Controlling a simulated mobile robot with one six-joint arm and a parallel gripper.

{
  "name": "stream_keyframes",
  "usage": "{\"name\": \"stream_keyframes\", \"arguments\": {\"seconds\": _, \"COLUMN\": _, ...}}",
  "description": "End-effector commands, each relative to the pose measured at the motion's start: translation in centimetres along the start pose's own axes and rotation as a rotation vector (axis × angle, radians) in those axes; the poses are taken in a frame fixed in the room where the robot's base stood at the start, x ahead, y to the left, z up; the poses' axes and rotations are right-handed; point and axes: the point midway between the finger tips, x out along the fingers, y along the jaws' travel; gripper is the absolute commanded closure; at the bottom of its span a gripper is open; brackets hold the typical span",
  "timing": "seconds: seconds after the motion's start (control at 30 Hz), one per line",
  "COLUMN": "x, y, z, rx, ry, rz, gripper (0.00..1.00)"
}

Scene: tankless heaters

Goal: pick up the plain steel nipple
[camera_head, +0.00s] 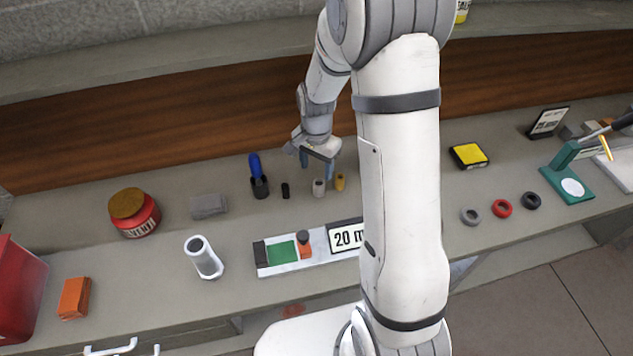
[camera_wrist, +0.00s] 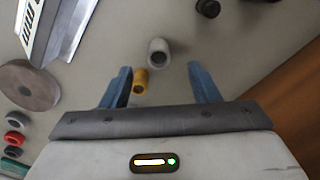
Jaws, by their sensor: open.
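The plain steel nipple (camera_head: 319,187) is a short grey hollow cylinder standing upright on the bench. In the wrist view the nipple (camera_wrist: 158,51) lies just beyond the fingertips, roughly centred between them. A yellow brass-coloured fitting (camera_head: 340,181) stands close beside it; this fitting (camera_wrist: 140,80) shows near the left finger in the wrist view. A small black fitting (camera_head: 285,190) stands to the left in the head view. My gripper (camera_head: 317,164) is open and empty, above and behind the nipple; its blue fingers (camera_wrist: 158,75) are apart.
A dark cup with a blue-handled tool (camera_head: 260,186) stands left of the black fitting. Grey, red and black rings (camera_head: 502,208) lie right. Bare bench surrounds the small fittings.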

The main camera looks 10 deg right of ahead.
Motion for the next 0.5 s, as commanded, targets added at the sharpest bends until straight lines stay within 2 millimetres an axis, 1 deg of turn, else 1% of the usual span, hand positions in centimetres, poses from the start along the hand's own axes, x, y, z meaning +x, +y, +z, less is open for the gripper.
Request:
{"name": "stream_keyframes", "arguments": {"seconds": 0.17, "x": 1.6, "y": -0.2, "z": -0.1, "rx": 0.016, "ry": -0.005, "rz": 0.006, "gripper": 0.45}}
{"name": "stream_keyframes", "arguments": {"seconds": 0.5, "x": 4.8, "y": 0.1, "z": -0.7, "rx": 0.014, "ry": -0.006, "rz": 0.007, "gripper": 0.45}}
